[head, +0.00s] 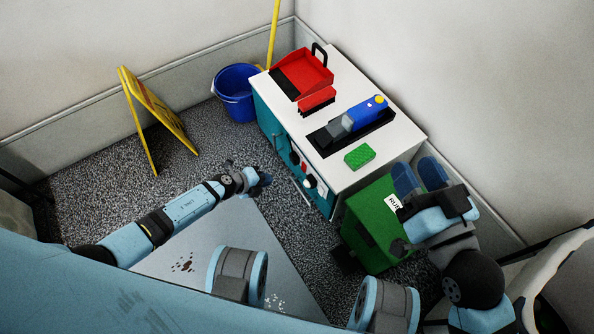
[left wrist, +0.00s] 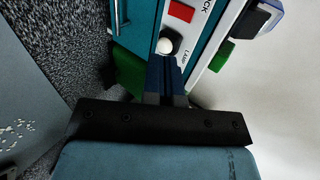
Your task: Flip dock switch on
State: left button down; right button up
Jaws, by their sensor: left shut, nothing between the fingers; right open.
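The cabinet (head: 268,128) has a control strip along its front top edge. In the left wrist view, a red rectangular switch (left wrist: 181,11) sits beside lettering that ends in "CK", partly cut off by the frame. A white round knob (left wrist: 164,46) is below it, near the word "LAMP". My left gripper (head: 264,179) is shut and empty, in front of the cabinet. Its closed fingertips (left wrist: 167,62) appear just below the white knob; I cannot tell whether they touch it. My right gripper (head: 420,176) is open and empty, above the green bin near the cabinet's right end.
The cabinet top holds a red dustpan (head: 303,72), a red brush (head: 317,101), a blue-and-grey device (head: 355,117) in a dark tray and a green sponge (head: 360,156). A green bin (head: 370,225), blue bucket (head: 236,92) and yellow floor sign (head: 157,108) stand around it.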

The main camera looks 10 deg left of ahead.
pick_arm(q)
jog(key=b, duration=0.8)
send_near(303, 170)
jog(key=x, duration=0.7)
jog(key=shift+f, duration=0.25)
pick_arm(e)
jog(key=shift+w+d+f+n+y, duration=0.1)
jog(key=shift+w+d+f+n, duration=0.1)
jog(key=shift+w+f+n, duration=0.35)
jog(key=shift+w+d+f+n+y, duration=0.15)
jog(key=shift+w+f+n, duration=0.1)
jog(key=shift+f+n, duration=0.5)
jog(key=shift+w+d+f+n+y, duration=0.1)
jog(key=shift+w+d+f+n, duration=0.1)
jog(key=shift+w+f+n, duration=0.4)
jog(key=shift+s+f, duration=0.1)
jog(key=shift+s, duration=0.1)
pick_arm(q)
jog(key=shift+w+d, duration=0.1)
jog(key=shift+w, duration=0.05)
jog(key=shift+r, duration=0.1)
